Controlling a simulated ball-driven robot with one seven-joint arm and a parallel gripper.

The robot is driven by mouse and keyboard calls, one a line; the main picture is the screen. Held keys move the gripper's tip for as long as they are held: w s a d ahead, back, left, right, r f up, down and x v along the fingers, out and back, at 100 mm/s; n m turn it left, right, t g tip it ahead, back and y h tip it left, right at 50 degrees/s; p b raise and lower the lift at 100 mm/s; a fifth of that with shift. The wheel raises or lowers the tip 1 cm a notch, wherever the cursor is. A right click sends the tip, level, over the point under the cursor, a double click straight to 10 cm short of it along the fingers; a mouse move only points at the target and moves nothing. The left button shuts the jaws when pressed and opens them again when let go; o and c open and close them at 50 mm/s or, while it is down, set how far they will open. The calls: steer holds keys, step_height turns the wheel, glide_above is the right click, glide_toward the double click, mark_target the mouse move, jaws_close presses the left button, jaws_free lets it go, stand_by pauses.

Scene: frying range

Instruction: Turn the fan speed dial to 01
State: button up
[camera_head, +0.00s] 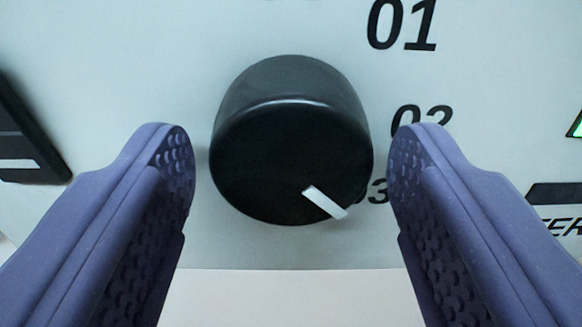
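The black fan speed dial (285,150) stands out from a pale panel in the middle of the view. Its white pointer mark (325,202) sits at the lower right of the dial face, pointing down and to the right, close to the partly hidden label 03 (376,190). The label 01 (402,24) is above right, and the label 02 (421,117) is at the right, partly covered by a finger. My gripper (291,165) is open, with one purple finger on each side of the dial. A gap shows between each finger and the dial.
A dark switch-like part (25,140) is at the left edge of the panel. A dark part with partly seen lettering and a small green light (576,127) are at the right edge. The panel's lower edge runs below the dial, with a pale surface beneath.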

steer(key=c, duration=0.8)
steer(key=shift+f+n+b, duration=0.1)
steer(key=shift+n+b, duration=0.3)
steer(key=shift+b, duration=0.2)
steer(key=n+b, duration=0.3)
steer(key=shift+f+b, duration=0.1)
steer(key=shift+b, duration=0.25)
steer(key=n+b, duration=0.5)
steer(key=b, duration=0.1)
steer(key=shift+b, duration=0.3)
steer(key=n+b, duration=0.5)
steer(key=shift+d, duration=0.1)
steer(key=n+b, duration=0.3)
steer(key=shift+r+n+b, duration=0.2)
steer(key=shift+n+b, duration=0.15)
steer(key=shift+n, duration=0.05)
